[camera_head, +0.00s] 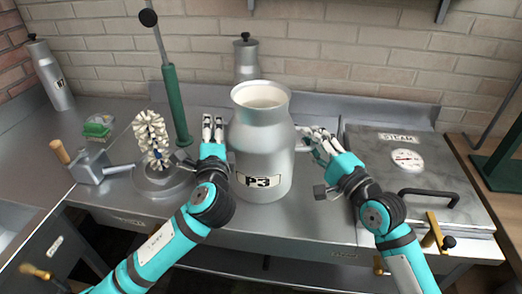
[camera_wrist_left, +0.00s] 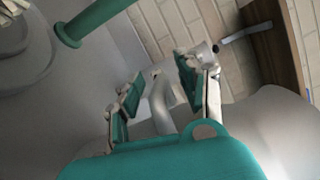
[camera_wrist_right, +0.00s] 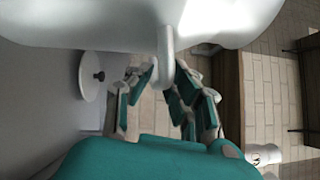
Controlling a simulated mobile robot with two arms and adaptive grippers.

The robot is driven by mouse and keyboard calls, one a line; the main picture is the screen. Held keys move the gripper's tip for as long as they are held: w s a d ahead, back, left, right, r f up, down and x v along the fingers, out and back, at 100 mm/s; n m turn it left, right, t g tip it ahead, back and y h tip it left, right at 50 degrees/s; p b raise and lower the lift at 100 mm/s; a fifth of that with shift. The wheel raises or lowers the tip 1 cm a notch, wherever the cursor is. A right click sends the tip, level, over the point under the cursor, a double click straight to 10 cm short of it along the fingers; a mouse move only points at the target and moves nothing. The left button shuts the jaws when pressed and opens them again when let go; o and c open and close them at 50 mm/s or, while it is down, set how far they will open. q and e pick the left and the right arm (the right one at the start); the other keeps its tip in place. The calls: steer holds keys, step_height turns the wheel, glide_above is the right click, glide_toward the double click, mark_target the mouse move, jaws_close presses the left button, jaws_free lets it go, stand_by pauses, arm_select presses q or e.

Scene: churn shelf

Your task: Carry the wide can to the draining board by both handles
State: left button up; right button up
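The wide can (camera_head: 261,150) is a grey metal churn with an open mouth and a "P3" label. It stands upright on the metal counter, with a handle on each side. My left gripper (camera_head: 213,127) is at its left side. In the left wrist view the left handle (camera_wrist_left: 160,101) lies between the open fingers, with gaps beside it. My right gripper (camera_head: 316,138) is at its right side. In the right wrist view the right handle (camera_wrist_right: 166,50) reaches between the fingertips, which look open around it. Contact there is hard to judge. I cannot clearly identify the draining board.
Left of the can stand a brush (camera_head: 152,140) on a round base, a green-handled plunger rod (camera_head: 175,105) and a metal box with a wooden handle (camera_head: 92,165). A smaller can (camera_head: 246,60) is behind. A "STEAM" lidded unit (camera_head: 420,180) with a gauge is at right.

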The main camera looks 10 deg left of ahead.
arm_select(q)
steer(key=c, duration=0.3)
arm_select(e)
steer(key=c, duration=0.3)
arm_select(q)
jaws_close()
arm_select(e)
jaws_close()
steer(key=shift+f, duration=0.1)
arm_select(q)
steer(key=shift+r, duration=0.15)
